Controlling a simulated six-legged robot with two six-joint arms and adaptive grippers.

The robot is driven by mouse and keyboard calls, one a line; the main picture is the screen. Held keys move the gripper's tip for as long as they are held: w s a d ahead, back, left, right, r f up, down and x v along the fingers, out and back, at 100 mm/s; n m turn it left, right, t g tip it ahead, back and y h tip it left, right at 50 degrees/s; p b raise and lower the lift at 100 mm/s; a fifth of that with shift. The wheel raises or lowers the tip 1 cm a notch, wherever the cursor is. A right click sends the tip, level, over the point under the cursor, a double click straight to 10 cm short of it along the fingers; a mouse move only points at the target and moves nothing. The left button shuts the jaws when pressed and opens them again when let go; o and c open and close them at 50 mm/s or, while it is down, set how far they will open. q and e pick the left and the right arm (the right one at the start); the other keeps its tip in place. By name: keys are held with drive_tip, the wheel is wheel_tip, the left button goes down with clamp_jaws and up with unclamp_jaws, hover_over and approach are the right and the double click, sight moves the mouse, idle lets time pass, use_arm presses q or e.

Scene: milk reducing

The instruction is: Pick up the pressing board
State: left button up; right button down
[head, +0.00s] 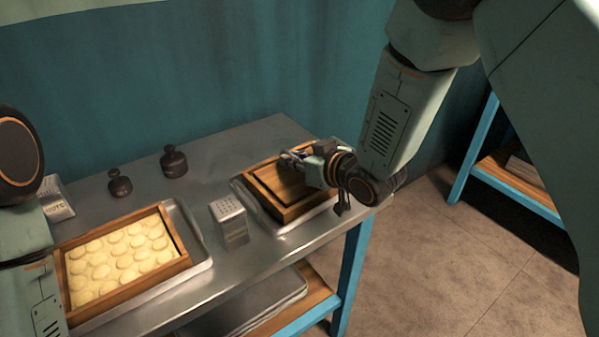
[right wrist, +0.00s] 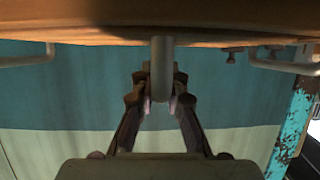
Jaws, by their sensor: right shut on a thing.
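The pressing board (head: 268,179) is a brown wooden panel lying inside a wooden frame (head: 291,216) at the right end of the metal table. My right gripper (head: 290,158) reaches over it from the right. In the right wrist view my right gripper (right wrist: 160,97) is shut on a grey upright handle (right wrist: 162,62), which meets the brown wood (right wrist: 100,30) along the top of that picture. I cannot tell whether the board is lifted clear of the frame. My left gripper is out of view; only part of its arm shows at the left edge.
A wooden frame (head: 178,262) of round pale pieces sits on a tray at the left. A metal grater (head: 230,222) stands between the frames. Two dark weights (head: 174,162) (head: 120,184) stand at the back. A blue shelf (head: 473,150) is at right.

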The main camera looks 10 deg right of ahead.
wheel_tip(320, 180, up, 10)
drive_tip(key=p, duration=0.2)
drive_tip(key=shift+f+p, duration=0.2)
drive_tip(key=shift+p, duration=0.2)
drive_tip(key=shift+r, duration=0.2)
drive_tip(key=shift+d, duration=0.1)
